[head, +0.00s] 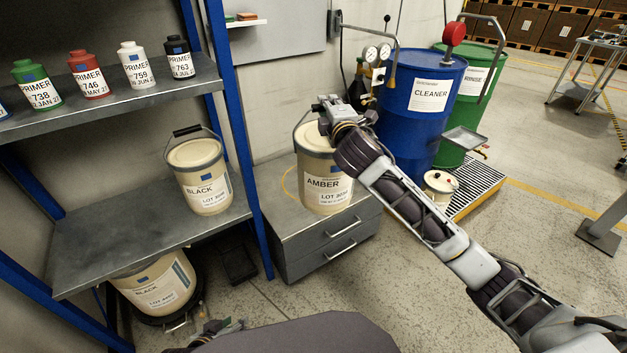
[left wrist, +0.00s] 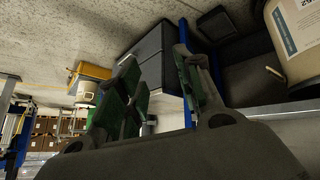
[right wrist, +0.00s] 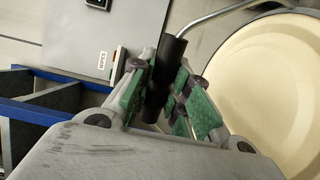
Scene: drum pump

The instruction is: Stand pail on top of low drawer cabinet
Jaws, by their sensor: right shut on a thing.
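The cream pail labelled AMBER (head: 322,182) is upright at the low grey drawer cabinet (head: 280,222), over its top in the head view. I cannot tell whether its base touches the top. My right gripper (head: 328,112) is above the pail, shut on the black grip (right wrist: 166,68) of its wire handle. The pail's pale lid (right wrist: 265,90) fills the right of the right wrist view. A yellow ring marking (head: 287,183) shows on the cabinet top, partly hidden by the pail. My left gripper (left wrist: 158,85) is open and empty, low at the head view's bottom edge.
A blue-posted shelf (head: 140,225) stands left of the cabinet, with a BLACK pail (head: 200,178) on it and another BLACK pail (head: 157,285) below. Blue CLEANER drum (head: 420,110) and green drum (head: 470,100) stand behind right. A small container (head: 439,188) is near the grating.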

